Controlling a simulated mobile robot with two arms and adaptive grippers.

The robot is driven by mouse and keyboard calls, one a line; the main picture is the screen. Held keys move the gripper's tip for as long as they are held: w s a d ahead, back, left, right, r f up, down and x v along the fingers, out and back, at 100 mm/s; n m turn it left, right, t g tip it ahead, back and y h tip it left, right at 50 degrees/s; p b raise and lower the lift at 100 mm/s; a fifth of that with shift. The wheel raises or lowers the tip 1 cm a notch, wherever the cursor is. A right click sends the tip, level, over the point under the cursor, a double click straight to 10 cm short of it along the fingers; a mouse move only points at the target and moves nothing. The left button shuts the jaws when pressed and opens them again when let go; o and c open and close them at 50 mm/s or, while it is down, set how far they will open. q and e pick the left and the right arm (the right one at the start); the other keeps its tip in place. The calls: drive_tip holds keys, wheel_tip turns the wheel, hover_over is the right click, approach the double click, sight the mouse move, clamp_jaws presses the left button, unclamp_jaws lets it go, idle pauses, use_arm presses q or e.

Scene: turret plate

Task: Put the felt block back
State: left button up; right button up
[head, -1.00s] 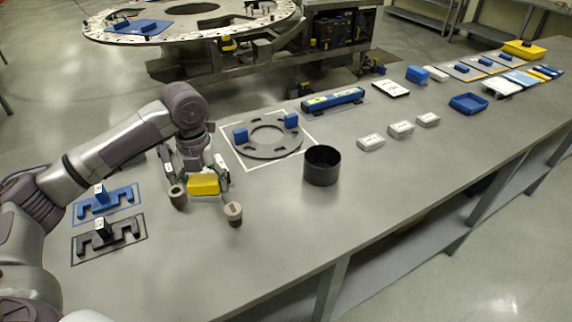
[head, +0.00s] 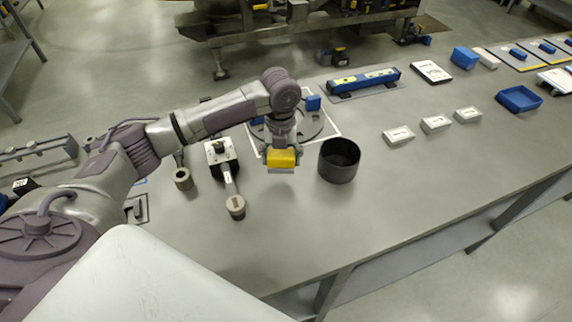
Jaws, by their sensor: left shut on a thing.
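The felt block (head: 282,158) is a yellow block with a pale grey underside. My left gripper (head: 281,150) is shut on it, pointing down, and holds it over the bench in front of the ring plate. The block is just left of a black open cup (head: 339,160). The gripper partly hides the block's sides. I cannot tell how far the block is above the bench. My right gripper is not in view.
Small white boxes (head: 398,136) lie right. The front bench is clear.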

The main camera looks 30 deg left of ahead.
sight(285, 176)
use_arm(q)
drive_tip(key=shift+w+d+f, duration=0.2)
drive_tip(key=shift+d+f, duration=0.2)
drive_tip(key=shift+d, duration=0.05)
wheel_tip(285, 176, down, 3)
drive_tip(key=shift+f+p, duration=0.1)
drive_tip(key=shift+p, duration=0.55)
drive_tip(key=shift+f, duration=0.3)
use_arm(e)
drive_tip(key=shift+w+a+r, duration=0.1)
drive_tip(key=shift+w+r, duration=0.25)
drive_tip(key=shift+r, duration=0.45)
use_arm(q)
drive_tip(key=shift+f, duration=0.15)
drive_tip(key=o, duration=1.1)
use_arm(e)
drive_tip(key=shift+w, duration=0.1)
